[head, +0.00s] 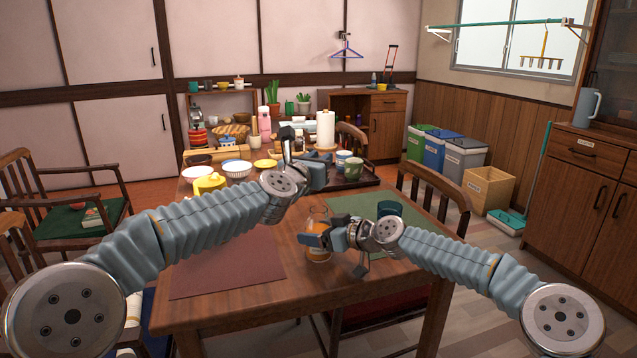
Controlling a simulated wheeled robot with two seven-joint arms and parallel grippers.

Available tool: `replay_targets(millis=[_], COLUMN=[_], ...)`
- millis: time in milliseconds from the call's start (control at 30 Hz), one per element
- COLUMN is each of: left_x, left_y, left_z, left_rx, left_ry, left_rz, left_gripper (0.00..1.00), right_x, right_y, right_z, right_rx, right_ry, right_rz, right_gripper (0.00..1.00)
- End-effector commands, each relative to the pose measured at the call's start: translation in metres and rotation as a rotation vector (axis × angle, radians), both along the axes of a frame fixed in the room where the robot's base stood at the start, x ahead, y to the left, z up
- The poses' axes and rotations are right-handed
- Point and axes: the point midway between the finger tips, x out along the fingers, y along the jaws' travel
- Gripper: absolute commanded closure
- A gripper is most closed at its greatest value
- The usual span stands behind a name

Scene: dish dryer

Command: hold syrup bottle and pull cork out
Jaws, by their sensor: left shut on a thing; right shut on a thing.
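The syrup bottle (318,216) is clear glass with orange-brown content low down. It stands upright near the right front part of the wooden table. My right gripper (318,240) is shut around the bottle's middle and hides part of it. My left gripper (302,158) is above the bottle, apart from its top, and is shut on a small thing. That thing seems to be the cork, but the fingers hide it and I cannot make out its shape. No cork is visible at the bottle's mouth.
A dark red mat (228,265) lies left of the bottle and a green mat (425,222) with a dark teal cup (390,209) lies right. Chairs flank the table.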

Motion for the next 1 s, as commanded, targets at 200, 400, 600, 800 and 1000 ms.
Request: replay_targets(millis=[200,400,600,800,1000], left_x=[0.000,0.000,0.000,0.000,0.000], left_y=[0.000,0.000,0.000,0.000,0.000], left_z=[0.017,0.017,0.017,0.017,0.017], left_rx=[0.000,0.000,0.000,0.000,0.000], left_ry=[0.000,0.000,0.000,0.001,0.001], left_rz=[-0.001,-0.001,-0.001,-0.001,-0.001], left_gripper=[1.00,1.00,1.00,1.00,1.00], right_x=[0.000,0.000,0.000,0.000,-0.014], right_y=[0.000,0.000,0.000,-0.001,-0.021], right_z=[0.000,0.001,0.001,0.001,0.008], right_rx=[0.000,0.000,0.000,0.000,-0.001], right_ry=[-0.001,-0.001,-0.001,0.000,-0.001], right_rz=[0.000,0.000,0.000,0.000,-0.003], right_gripper=[0.70,0.70,0.00,0.00,0.00])
